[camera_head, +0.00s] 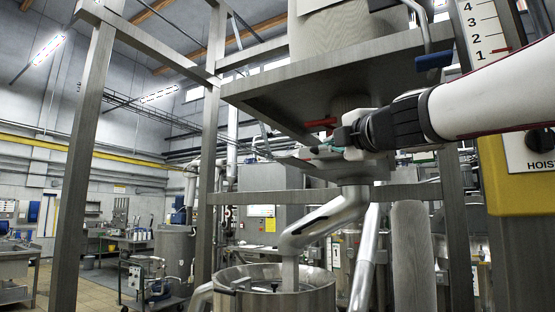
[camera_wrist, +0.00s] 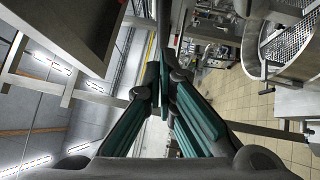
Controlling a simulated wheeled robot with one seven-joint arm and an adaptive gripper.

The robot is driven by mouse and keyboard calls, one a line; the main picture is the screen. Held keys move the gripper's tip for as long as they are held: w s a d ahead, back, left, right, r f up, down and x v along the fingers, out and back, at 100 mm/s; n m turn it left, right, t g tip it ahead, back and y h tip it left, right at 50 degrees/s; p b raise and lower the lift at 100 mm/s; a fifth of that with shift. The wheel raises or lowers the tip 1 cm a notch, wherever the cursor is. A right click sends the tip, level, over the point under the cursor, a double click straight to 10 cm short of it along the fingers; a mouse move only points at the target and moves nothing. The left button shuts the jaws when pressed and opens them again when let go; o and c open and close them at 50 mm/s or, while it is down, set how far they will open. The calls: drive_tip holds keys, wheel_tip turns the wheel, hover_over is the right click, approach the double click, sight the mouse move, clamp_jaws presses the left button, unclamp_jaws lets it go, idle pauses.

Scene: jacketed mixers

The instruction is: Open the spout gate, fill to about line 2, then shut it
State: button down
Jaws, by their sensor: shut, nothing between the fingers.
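A steel hopper (camera_head: 345,65) stands on a raised frame, with a round neck below its plate. A bent steel spout (camera_head: 325,218) leads down to an open round vessel (camera_head: 275,293). A white level scale (camera_head: 487,32) is numbered 1 to 4, with a red mark beside 1. My gripper (camera_head: 335,148) is just below the red handle, partly overlapping the gate area; its teal fingers (camera_wrist: 163,75) are shut and empty. Contact with the handle cannot be told.
Steel posts (camera_head: 85,150) and crossbeams frame the station. A yellow hoist box (camera_head: 517,170) stands at the right, near my arm. A blue-handled lever (camera_head: 434,61) hangs beside the hopper. A wheeled pump cart (camera_head: 150,280) stands on the floor at left.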

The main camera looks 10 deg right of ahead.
drive_tip(key=shift+w+d+r, duration=0.25)
drive_tip(key=shift+w+d, duration=0.5)
drive_tip(key=shift+w, duration=0.2)
drive_tip(key=shift+w+d, duration=0.75)
drive_tip(key=shift+w, duration=0.2)
drive_tip(key=shift+w+d, duration=0.7)
drive_tip(key=shift+w, duration=0.2)
